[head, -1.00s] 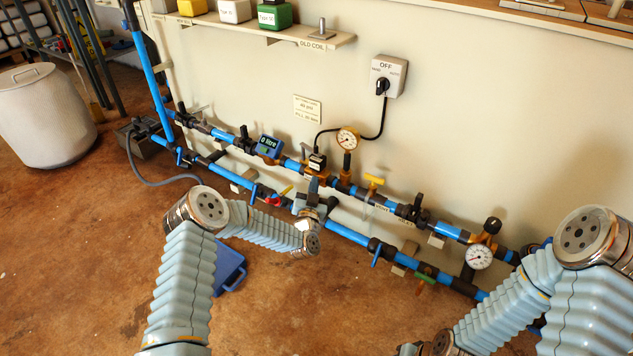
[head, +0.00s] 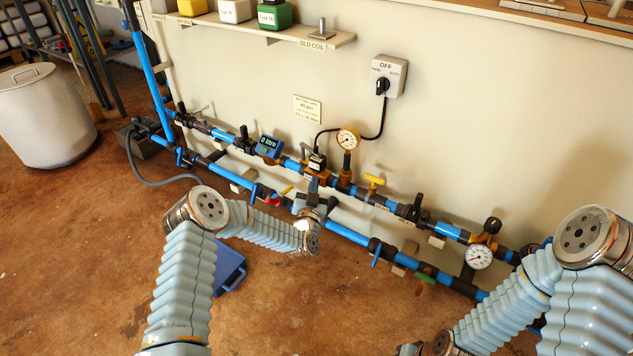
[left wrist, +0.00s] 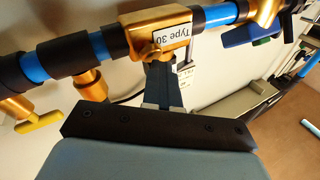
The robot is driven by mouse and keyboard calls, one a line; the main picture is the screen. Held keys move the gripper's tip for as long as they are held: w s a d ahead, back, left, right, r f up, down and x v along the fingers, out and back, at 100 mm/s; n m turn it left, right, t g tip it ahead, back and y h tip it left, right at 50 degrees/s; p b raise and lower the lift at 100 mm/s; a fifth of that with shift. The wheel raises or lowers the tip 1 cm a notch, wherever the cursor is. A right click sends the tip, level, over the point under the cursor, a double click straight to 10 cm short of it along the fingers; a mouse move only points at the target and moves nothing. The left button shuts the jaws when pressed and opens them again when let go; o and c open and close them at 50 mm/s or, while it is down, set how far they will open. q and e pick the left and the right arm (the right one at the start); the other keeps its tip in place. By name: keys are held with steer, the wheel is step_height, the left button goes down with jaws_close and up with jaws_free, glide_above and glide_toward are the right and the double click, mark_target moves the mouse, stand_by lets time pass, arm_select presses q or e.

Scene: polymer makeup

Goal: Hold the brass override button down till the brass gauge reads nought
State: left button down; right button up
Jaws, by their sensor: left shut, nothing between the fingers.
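The brass gauge (head: 347,138) stands on a stem above the upper blue pipe; its dial is too small to read surely. Left of it, a valve with a black coil (head: 317,160) sits on the same pipe. My left gripper (head: 314,183) is just below this valve, shut and empty. In the left wrist view, its closed fingertips (left wrist: 157,66) are at the brass valve body (left wrist: 176,30) labelled "Type 30". I cannot tell whether they touch it.
A yellow-handled valve (head: 374,181) is right of the gauge, and a second, white-faced gauge (head: 479,257) is farther right. A grey switch box (head: 388,76) marked OFF is on the wall. The lower blue pipe (head: 345,232) runs close by my left gripper.

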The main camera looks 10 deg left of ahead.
stand_by(0.8)
arm_select(q)
steer(key=shift+s+a+r+p, duration=0.25)
steer(key=shift+s+r+p, duration=0.25)
steer(key=shift+s, duration=0.2)
steer(key=s+p, duration=0.1)
steer(key=s+a+r+p, duration=0.1)
steer(key=s+r+p, duration=0.1)
steer(key=s, duration=0.1)
steer(key=shift+a+r, duration=0.2)
steer(key=shift+a, duration=0.05)
stand_by(0.3)
